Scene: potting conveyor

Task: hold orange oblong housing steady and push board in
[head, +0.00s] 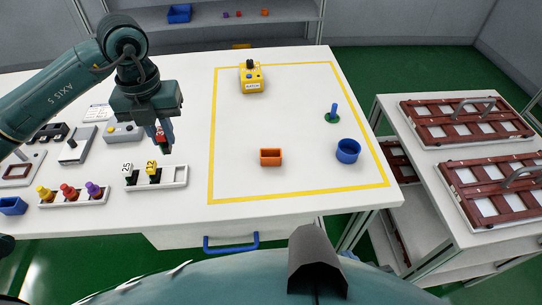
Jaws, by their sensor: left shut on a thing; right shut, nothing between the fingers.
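The orange oblong housing (270,161) stands on the white table inside the yellow-outlined area, open side up. No gripper touches it. My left gripper (164,143) is left of it, above the white slotted rack (176,180), shut on a small piece with red and dark green parts (161,136). The fingers partly hide this piece, and I cannot tell for sure whether it is the board. The rack holds a black piece marked 25 (128,171) and a yellow and black piece marked 12 (152,169); its right part is empty. My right gripper does not show.
Coloured pegs (69,193) and grey devices crowd the table's left. A side cart (440,185) carries brown trays. The outlined area's middle is clear.

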